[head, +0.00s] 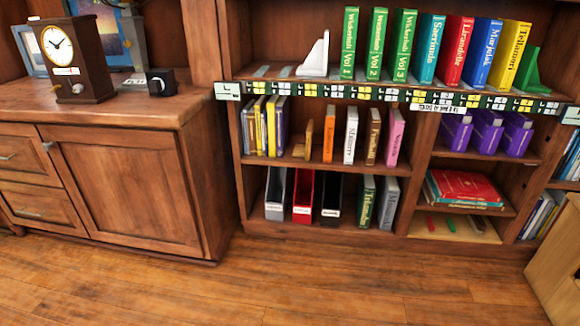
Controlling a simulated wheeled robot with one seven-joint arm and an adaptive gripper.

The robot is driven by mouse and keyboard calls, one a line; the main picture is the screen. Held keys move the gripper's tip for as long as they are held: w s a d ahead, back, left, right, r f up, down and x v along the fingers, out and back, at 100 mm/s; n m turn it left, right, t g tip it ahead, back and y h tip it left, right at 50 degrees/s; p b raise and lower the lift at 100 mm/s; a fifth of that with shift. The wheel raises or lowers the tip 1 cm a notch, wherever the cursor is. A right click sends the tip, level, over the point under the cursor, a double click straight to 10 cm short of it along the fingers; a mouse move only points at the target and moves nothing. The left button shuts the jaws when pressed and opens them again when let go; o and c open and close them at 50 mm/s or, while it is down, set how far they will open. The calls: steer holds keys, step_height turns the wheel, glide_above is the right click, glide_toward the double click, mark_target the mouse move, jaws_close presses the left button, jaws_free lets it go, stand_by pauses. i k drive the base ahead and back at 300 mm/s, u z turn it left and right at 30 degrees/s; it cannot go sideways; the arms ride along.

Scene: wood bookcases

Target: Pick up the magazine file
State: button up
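Three upright magazine files stand side by side on the bottom shelf of the bookcase in the head view: a white-fronted one (274,196), a red one (303,199) and a black one (332,199). Each has a pale label near its foot. Several purple box-like holders (487,134), perhaps magazine files too, stand on the middle shelf at the right. Which file the task means cannot be told. My gripper is not in view.
Green and grey books (389,203) stand right of the black file. More books fill the shelves above. A wooden cabinet (125,185) with a clock (68,55) stands at the left. A light wooden box (558,265) is at the right edge. The wooden floor (330,285) in front is clear.

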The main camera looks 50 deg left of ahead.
mark_target(332, 190)
steer(key=u, duration=1)
steer(key=i, duration=0.9)
steer(key=u, duration=0.9)
